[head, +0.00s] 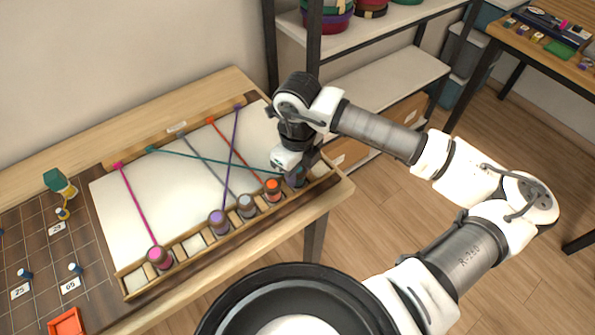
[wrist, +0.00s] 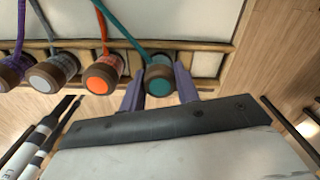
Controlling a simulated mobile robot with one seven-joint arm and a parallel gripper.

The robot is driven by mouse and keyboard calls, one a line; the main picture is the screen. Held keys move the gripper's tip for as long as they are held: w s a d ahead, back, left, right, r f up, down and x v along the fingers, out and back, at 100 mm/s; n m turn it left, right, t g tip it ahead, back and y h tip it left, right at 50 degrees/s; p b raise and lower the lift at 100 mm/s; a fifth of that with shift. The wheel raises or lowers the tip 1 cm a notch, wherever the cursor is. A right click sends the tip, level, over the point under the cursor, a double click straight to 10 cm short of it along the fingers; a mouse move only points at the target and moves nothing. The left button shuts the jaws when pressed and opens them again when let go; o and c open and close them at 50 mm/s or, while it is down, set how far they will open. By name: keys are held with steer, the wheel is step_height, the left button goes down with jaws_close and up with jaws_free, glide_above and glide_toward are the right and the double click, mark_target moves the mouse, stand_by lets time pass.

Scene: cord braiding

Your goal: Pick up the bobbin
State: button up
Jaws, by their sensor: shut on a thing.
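The teal bobbin (wrist: 160,77) lies in the right part of the slotted rack, its teal cord running up and back across the white board. My gripper (wrist: 159,88) has one finger on each side of it and is shut on it. In the head view my gripper (head: 291,176) is at the right end of the rack and hides most of this bobbin. An orange bobbin (head: 272,188), a grey bobbin (head: 246,205), a purple bobbin (head: 218,221) and a magenta bobbin (head: 159,257) sit in the rack to the left.
The white board (head: 120,205) carries crossing cords pinned along its back bar. A dark gridded mat (head: 40,250) with small pegs and number tags lies at left, with an orange tray (head: 66,322). A shelf (head: 390,80) stands behind my arm.

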steer(key=shift+r, duration=0.15)
step_height(320, 180, up, 20)
steer(key=b, duration=0.3)
steer(key=shift+f, duration=0.25)
step_height(320, 180, down, 13)
steer(key=b, duration=1.2)
steer(key=shift+f, duration=0.2)
steer(key=s+a+b, duration=0.2)
steer(key=s+a, duration=0.3)
steer(key=a, duration=0.2)
steer(key=s+a+f+b, duration=0.1)
steer(key=s+a+b, duration=0.1)
steer(key=s+a, duration=0.3)
steer(key=s+a+f+b, duration=0.1)
steer(key=s+a+b, duration=0.1)
steer(key=s+a, duration=0.3)
steer(key=shift+s+a+f, duration=0.1)
steer(key=shift+a+f, duration=0.05)
steer(key=shift+a, duration=0.85)
steer(key=shift+s+a+f, duration=0.1)
steer(key=shift+a, duration=0.9)
steer(key=shift+f+b, duration=0.4)
steer(key=shift+f, duration=0.1)
steer(key=shift+f, duration=0.1)
